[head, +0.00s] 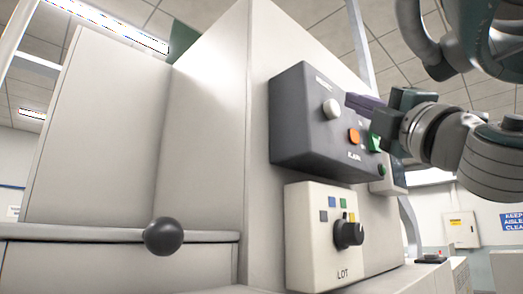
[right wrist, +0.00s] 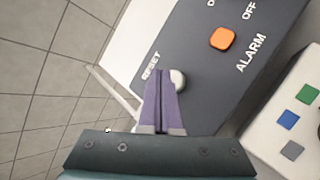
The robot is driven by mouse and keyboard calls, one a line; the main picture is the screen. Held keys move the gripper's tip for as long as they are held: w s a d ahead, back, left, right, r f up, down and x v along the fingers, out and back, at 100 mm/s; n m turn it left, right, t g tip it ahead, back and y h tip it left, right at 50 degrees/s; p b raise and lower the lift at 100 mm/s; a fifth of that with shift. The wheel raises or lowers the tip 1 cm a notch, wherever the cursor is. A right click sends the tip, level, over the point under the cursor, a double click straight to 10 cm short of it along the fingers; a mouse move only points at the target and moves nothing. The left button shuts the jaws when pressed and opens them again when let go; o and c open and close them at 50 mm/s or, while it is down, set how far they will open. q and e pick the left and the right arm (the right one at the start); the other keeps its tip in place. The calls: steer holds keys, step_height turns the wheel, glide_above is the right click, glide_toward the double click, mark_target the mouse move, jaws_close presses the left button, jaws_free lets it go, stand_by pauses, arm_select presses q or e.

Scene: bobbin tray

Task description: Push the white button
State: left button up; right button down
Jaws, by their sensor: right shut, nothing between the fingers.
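The white button (head: 331,108) is a round knob on the front of a dark grey control box (head: 300,140), under small lettering. In the right wrist view the white button (right wrist: 179,80) sits beside the word RESET, its left part hidden behind my fingers. My right gripper (head: 349,100) is shut and empty, its purple fingers pointing at the box. The fingertips are just right of and slightly above the button in the head view. In the right wrist view the right gripper (right wrist: 162,74) overlaps the button's edge; I cannot tell whether they touch. My left gripper is not in view.
An orange button (head: 354,136) and a green switch (head: 375,143) are on the same box. Below hangs a white LOT panel (head: 311,240) with a black knob (head: 348,234) and coloured squares. A black ball (head: 164,236) is on a rail at the left.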

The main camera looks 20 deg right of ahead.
stand_by(0.7)
steer(key=shift+w+a, duration=0.15)
steer(key=shift+w, duration=0.25)
steer(key=shift+w+a, duration=0.2)
steer(key=shift+w, duration=0.3)
stand_by(0.6)
steer(key=shift+s+d+b, duration=0.3)
steer(key=shift+s+b, duration=0.4)
steer(key=shift+s, duration=0.25)
